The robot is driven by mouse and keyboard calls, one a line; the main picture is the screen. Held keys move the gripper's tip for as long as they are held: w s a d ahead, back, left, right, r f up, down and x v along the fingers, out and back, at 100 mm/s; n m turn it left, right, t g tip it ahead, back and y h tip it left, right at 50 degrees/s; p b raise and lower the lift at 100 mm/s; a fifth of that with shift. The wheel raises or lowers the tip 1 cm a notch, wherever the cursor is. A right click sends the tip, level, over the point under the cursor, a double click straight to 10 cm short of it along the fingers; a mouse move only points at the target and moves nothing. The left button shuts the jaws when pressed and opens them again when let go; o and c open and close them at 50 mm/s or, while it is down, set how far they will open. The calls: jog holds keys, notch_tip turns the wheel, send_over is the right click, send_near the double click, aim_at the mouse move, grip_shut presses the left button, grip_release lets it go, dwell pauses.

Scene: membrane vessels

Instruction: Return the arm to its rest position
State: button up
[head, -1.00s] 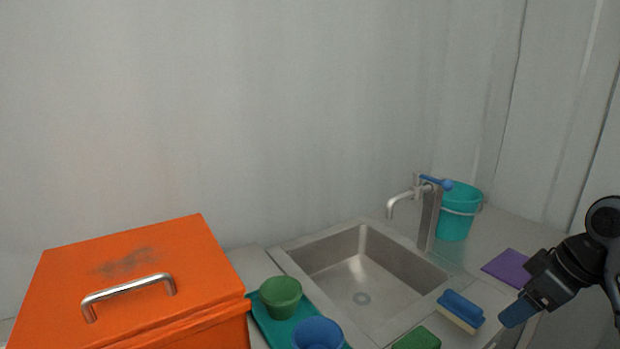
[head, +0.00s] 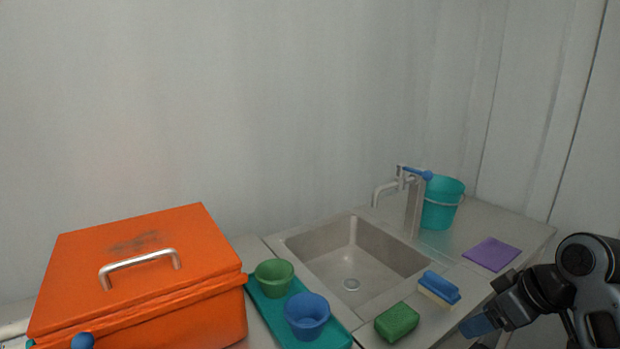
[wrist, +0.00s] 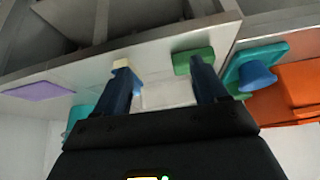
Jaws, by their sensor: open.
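My gripper (head: 478,326) is at the lower right of the head view, at the front edge of the counter, near the blue-and-cream sponge (head: 439,288) but apart from it. In the wrist view my gripper (wrist: 160,75) shows two dark blue fingers spread apart with nothing between them. My arm comes in from the right edge of the head view.
An orange box (head: 140,260) with a metal handle stands left. A teal tray (head: 335,338) holds a green cup (head: 274,278) and a blue cup (head: 307,316). A sink (head: 350,262), tap (head: 412,205), teal bucket (head: 441,203), green sponge (head: 397,322) and purple cloth (head: 492,254) are to the right.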

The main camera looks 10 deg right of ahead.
jog(key=s+a+f+m+t, duration=0.25)
jog(key=a+f, duration=0.45)
jog(key=a, duration=0.6)
jog(key=s+a+f+m+t, duration=0.35)
jog(key=s+a, duration=0.25)
jog(key=s, duration=0.2)
jog(key=s+a+r+t+h, duration=0.1)
jog(key=s, duration=0.6)
jog(key=s+a+r+h, duration=0.1)
jog(key=s+h, duration=0.1)
jog(key=s, duration=0.6)
jog(key=s+d+r+n+t+y, duration=0.1)
jog(key=s+d+r+n+t, duration=0.1)
jog(key=s+r, duration=0.7)
jog(key=shift+s+r+n, duration=0.15)
jog(key=shift+s+n, duration=0.15)
jog(key=shift+s, duration=0.4)
